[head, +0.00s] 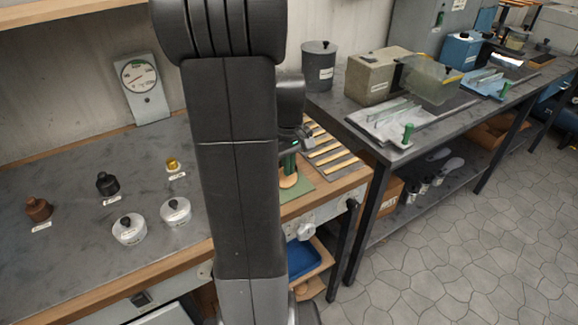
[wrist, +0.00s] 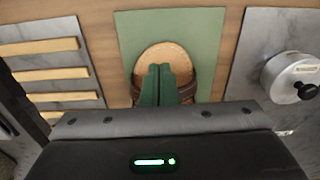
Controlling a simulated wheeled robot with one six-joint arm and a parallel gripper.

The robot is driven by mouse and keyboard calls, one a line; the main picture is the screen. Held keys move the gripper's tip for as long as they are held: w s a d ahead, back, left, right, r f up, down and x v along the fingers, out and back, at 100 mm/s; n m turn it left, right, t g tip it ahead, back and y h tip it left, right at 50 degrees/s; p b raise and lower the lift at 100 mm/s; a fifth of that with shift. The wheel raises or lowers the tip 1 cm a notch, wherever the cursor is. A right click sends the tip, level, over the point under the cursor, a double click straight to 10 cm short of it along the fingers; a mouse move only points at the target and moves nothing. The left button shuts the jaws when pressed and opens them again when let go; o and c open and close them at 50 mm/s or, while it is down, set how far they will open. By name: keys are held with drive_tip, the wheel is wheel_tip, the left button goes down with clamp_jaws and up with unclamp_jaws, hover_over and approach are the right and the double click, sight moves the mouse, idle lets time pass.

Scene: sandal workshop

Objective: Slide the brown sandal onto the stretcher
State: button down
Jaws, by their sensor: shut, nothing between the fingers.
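The brown sandal lies on a green mat (head: 302,192); its tan sole (wrist: 178,55) and a piece of its brown strap (wrist: 191,91) show in the wrist view. A small part of the sandal (head: 289,182) shows in the head view, beside my dark arm. My gripper (wrist: 160,70) has green fingers, shut together with nothing between them, in front of the sandal's middle. The fingers hide part of the sole and strap; whether they touch it I cannot tell. The gripper also shows in the head view (head: 289,165). I cannot make out the stretcher with certainty.
Wooden strips (head: 333,157) lie beside the mat. A second bench (head: 330,103) at right holds a stone-like box (head: 376,78) and trays. Open floor lies right.

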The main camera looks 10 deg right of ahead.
drive_tip(key=w+a+p, duration=0.1)
drive_tip(key=w+a, duration=0.1)
drive_tip(key=w, duration=0.4)
drive_tip(key=w+a+p, duration=0.2)
drive_tip(key=w+a, duration=0.1)
drive_tip(key=w, duration=0.3)
drive_tip(key=w+a+p, duration=0.1)
drive_tip(key=w+a, duration=0.1)
drive_tip(key=w, duration=0.5)
drive_tip(key=shift+a+p, duration=0.4)
